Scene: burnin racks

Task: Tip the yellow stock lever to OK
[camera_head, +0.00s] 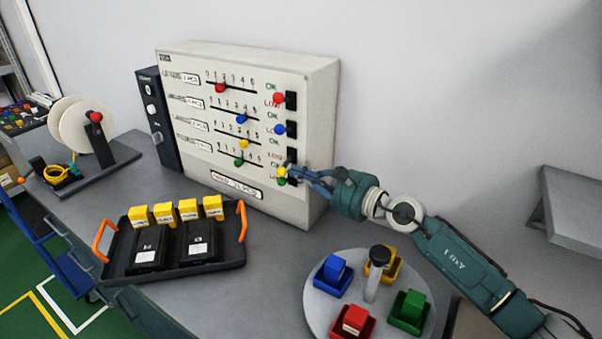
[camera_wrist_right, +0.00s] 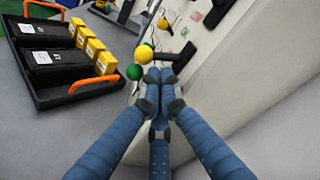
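The yellow stock lever's round knob (camera_head: 281,171) is low at the right edge of the cream panel (camera_head: 322,120), just above the green knob (camera_head: 282,182). It appears below its row's red LOW label, so the lever looks tipped down. My right gripper (camera_head: 292,170) is at the panel beside these two knobs. In the right wrist view, the blue fingers of my right gripper (camera_wrist_right: 158,76) come together, with nothing visible between them. The yellow knob (camera_wrist_right: 144,53) is just beyond the tips and the green knob (camera_wrist_right: 134,72) just left of them. Contact is unclear. My left gripper is out of view.
Red (camera_head: 279,98) and blue (camera_head: 279,129) lever knobs sit higher on the panel, with coloured sliders to their left. A black tray (camera_head: 180,272) with orange handles and a round turntable (camera_head: 325,313) with coloured bins stand on the grey bench.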

